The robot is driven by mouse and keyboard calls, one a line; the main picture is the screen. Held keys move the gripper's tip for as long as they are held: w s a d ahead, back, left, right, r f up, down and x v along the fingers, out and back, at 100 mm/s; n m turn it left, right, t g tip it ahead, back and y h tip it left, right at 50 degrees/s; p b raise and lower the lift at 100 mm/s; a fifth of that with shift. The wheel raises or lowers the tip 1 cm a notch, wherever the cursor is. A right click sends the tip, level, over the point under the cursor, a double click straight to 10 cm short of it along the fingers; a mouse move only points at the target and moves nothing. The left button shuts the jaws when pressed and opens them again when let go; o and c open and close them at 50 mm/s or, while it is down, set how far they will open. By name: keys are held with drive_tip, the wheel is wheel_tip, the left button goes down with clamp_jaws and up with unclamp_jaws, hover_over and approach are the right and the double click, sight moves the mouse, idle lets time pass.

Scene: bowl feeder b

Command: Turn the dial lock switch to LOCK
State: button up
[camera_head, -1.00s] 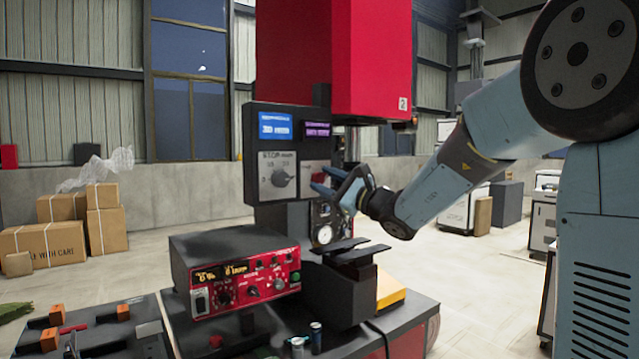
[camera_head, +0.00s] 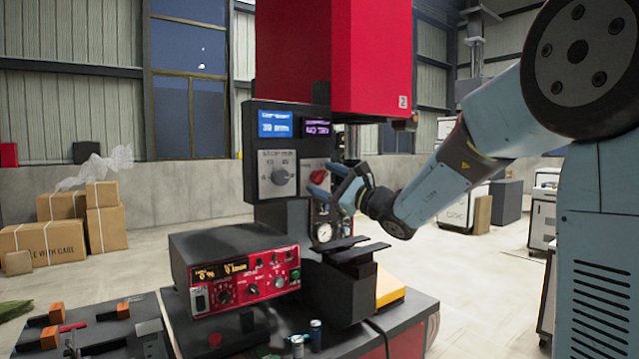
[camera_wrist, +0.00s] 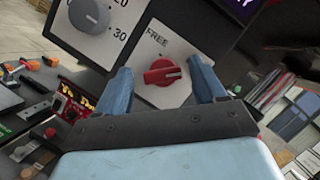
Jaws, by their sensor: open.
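The dial lock switch is a red knob (camera_wrist: 162,72) on a white plate with a FREE label at its upper left in the wrist view. A pale mark on the knob points right in that view, away from FREE; no LOCK label is readable. The red knob also shows in the head view (camera_head: 318,176), at the right of the dark panel. My gripper (camera_head: 326,180) is open in front of the plate. In the wrist view its blue fingers stand left and right of the knob, apart from it, and nothing is held.
A grey dial (camera_head: 280,176) with number marks sits left of the switch. Two lit displays (camera_head: 275,124) are above. A round gauge (camera_head: 324,232) and dark ledges (camera_head: 350,246) lie below. A red-fronted control box (camera_head: 245,284) stands lower left.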

drive_tip(key=shift+s+d, duration=0.1)
drive_tip(key=v, duration=1.3)
drive_tip(key=shift+d+f, duration=0.2)
drive_tip(key=shift+d, duration=0.05)
drive_tip(key=shift+s+a, duration=0.1)
drive_tip(key=shift+s, duration=0.1)
